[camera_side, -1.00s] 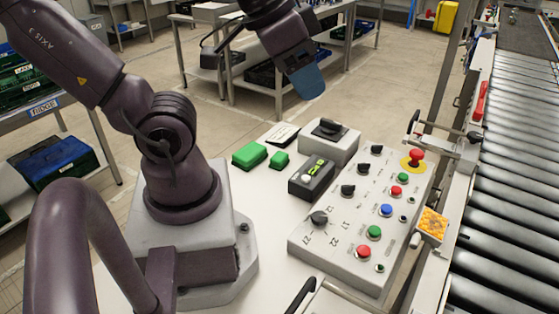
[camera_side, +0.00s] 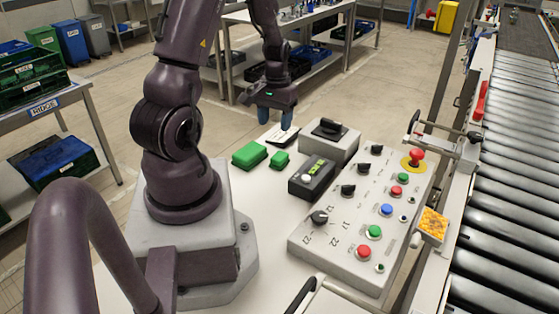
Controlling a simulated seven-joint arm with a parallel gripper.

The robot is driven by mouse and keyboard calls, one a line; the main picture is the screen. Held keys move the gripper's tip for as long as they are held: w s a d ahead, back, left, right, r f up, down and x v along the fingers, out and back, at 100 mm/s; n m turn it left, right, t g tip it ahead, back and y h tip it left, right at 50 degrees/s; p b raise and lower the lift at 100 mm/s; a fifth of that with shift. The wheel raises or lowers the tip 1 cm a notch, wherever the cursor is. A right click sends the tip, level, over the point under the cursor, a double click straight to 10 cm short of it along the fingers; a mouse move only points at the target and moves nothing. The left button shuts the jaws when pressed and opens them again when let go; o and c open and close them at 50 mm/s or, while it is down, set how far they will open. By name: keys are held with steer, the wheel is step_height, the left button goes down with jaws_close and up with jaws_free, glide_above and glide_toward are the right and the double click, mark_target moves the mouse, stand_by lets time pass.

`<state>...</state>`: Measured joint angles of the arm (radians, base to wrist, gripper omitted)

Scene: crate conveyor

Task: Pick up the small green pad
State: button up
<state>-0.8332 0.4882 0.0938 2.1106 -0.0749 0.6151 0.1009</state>
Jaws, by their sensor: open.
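The small green pad (camera_side: 280,160) lies flat on the white table. A larger green block (camera_side: 249,154) lies just to its left, with a narrow gap between them. My gripper (camera_side: 275,119) points down above and behind the small green pad, near the table's far edge. Its two blue fingertips are apart with nothing between them. It does not touch the pad. Both green things are in full view.
A black-and-white card (camera_side: 283,134) lies behind the pad. A grey box with a black knob (camera_side: 329,142) and a black device (camera_side: 312,178) stand to its right. The control panel (camera_side: 330,245) with several buttons fills the table's right. A roller conveyor (camera_side: 510,200) runs beyond it.

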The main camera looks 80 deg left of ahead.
steer(key=w+a, duration=0.1)
glide_above(280, 156)
steer(key=shift+y, duration=0.3)
steer(key=f, duration=0.6)
steer(key=shift+s+a+f, duration=0.2)
steer(key=shift+a+f, duration=0.05)
steer(key=shift+f, duration=0.15)
steer(key=shift+w+d+f, duration=0.1)
steer(key=shift+f, duration=1.35)
steer(key=shift+w+d+f, duration=0.1)
steer(key=shift+f, duration=1.35)
steer(key=c, duration=0.7)
